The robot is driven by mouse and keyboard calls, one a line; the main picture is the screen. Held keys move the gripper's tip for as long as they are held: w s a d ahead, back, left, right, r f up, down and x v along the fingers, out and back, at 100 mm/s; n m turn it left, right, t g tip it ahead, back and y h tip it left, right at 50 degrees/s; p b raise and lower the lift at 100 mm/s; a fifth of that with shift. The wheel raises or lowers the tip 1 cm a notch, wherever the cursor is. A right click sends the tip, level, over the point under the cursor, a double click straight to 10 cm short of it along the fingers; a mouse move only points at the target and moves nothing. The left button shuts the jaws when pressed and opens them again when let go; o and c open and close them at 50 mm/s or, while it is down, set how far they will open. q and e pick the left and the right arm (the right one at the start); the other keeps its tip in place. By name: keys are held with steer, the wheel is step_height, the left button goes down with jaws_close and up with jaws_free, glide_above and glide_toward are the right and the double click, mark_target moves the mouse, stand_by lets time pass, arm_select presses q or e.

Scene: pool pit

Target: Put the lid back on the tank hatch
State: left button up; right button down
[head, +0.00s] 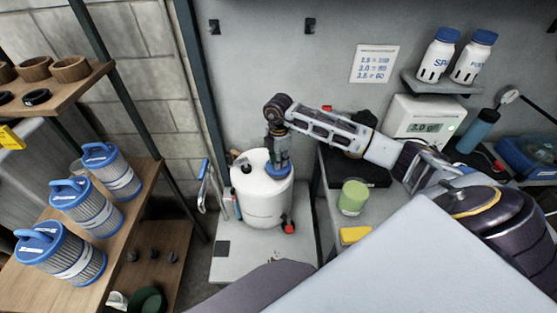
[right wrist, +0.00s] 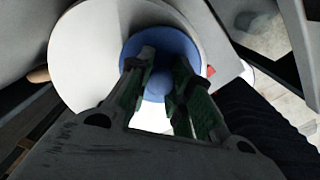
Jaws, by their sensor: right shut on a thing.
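The tank (head: 262,205) is a white, rounded drum standing upright on a pale platform; its top also shows in the right wrist view (right wrist: 85,50). My right gripper (head: 277,166) points down over the right part of the tank top. It is shut on the round blue lid (head: 286,171), which is level there. In the right wrist view the fingers (right wrist: 163,72) reach over the blue lid (right wrist: 187,38); the grip point itself is partly hidden. The hatch opening is hidden, and I cannot tell whether the lid touches it. My left gripper is not in view.
A shelf (head: 140,200) with several blue-capped filter cartridges stands at the left. A dark tap with a red handle (head: 289,228) juts from the tank's lower front. A green cup (head: 354,197) and a yellow sponge (head: 355,235) sit on the bench to the right.

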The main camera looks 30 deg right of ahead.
stand_by(0.7)
steer(key=c, duration=0.7)
jaws_free()
steer(key=shift+r, duration=0.15)
steer(key=shift+r+p, duration=2.3)
steer(key=shift+r, duration=1.05)
jaws_close()
